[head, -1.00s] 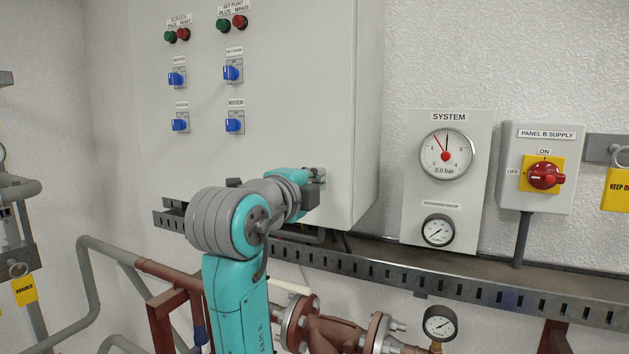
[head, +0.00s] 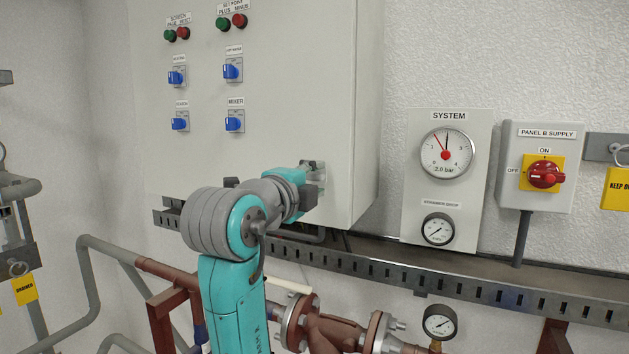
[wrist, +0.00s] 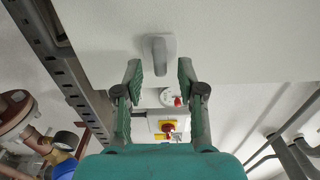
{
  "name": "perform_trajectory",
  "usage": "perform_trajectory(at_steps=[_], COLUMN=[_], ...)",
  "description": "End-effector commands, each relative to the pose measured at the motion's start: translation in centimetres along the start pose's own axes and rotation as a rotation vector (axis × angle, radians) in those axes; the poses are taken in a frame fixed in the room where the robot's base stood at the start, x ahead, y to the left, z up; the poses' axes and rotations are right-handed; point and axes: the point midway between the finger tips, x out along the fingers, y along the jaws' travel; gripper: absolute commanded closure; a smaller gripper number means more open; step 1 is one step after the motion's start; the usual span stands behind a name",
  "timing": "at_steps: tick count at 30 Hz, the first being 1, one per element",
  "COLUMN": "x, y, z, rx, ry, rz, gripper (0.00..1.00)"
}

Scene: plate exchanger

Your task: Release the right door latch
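The right door latch (wrist: 160,54) is a grey handle on a pale plate on the cabinet door, ahead of my fingertips in the wrist view. It lines up with the gap between my two fingers. My gripper (wrist: 159,80) is open, with one green-padded finger on each side of the gap and nothing between them. In the head view, part of the latch (head: 312,166) shows at the lower right of the cabinet door (head: 290,100), mostly hidden by my gripper. I cannot tell whether a finger touches it.
A slotted cable tray (head: 400,275) runs below the cabinet. Pipes with flanges (head: 300,322) and a small gauge (head: 439,322) lie lower. A gauge board (head: 447,185) and a red supply switch (head: 543,176) are on the wall to the right.

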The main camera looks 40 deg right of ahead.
Motion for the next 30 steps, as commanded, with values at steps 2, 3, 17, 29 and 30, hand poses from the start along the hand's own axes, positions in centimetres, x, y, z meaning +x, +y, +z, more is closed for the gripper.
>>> perform_trajectory(at_steps=[2, 3, 17, 29, 30], x=[-1.0, -1.7, -9.8, -11.5, -11.5], y=[0.0, 0.0, 0.1, 0.1, 0.1], z=[0.1, 0.1, 0.1, 0.0, 0.0], rx=[0.001, 0.001, 0.0, 0.0, 0.0], ry=[-0.003, -0.005, -0.004, 0.001, 0.001], rz=[-0.001, -0.001, 0.001, 0.001, 0.001], gripper=[0.61, 0.61, 0.61, 0.61, 0.61])
